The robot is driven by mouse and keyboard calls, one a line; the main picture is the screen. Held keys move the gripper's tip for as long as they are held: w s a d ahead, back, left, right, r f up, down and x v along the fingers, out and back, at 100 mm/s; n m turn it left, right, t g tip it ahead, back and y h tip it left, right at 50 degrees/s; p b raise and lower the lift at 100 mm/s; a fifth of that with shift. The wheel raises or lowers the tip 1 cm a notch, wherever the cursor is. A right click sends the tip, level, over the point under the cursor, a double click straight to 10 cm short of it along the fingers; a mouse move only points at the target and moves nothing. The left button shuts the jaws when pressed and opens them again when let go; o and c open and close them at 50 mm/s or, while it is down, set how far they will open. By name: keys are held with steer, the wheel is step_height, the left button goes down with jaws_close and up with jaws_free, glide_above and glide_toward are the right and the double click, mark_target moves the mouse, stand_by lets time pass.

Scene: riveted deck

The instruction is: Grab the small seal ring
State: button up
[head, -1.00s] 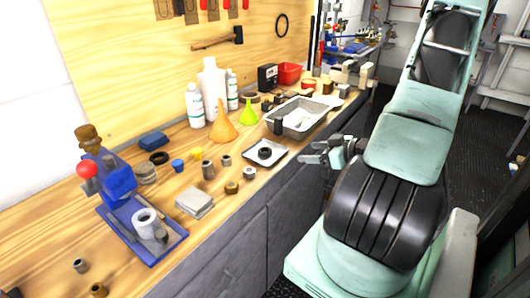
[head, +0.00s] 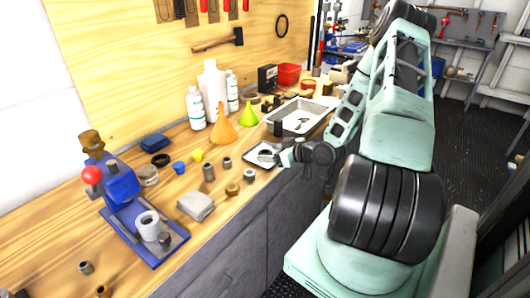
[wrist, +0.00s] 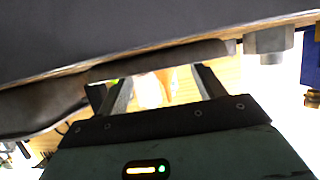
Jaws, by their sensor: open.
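A small dark ring (head: 265,155) lies on the small flat tray (head: 252,159) at the bench's front edge in the head view, partly hidden by my gripper. Another black ring (head: 160,160) lies on the bench farther left, near a jar. I cannot tell by label which is the small seal ring. My gripper (head: 284,157) is open, at the right side of the small tray. In the wrist view its two fingers (wrist: 163,88) stand apart with nothing clearly held between them. No ring can be made out there.
A metal pan (head: 300,116) stands behind the gripper. A blue press (head: 145,225) is at the left. A large ring (head: 281,25) hangs on the wall.

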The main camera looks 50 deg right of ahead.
steer(key=shift+x, duration=0.8)
steer(key=shift+s, duration=0.1)
steer(key=c, duration=1.1)
steer(key=shift+o, duration=0.2)
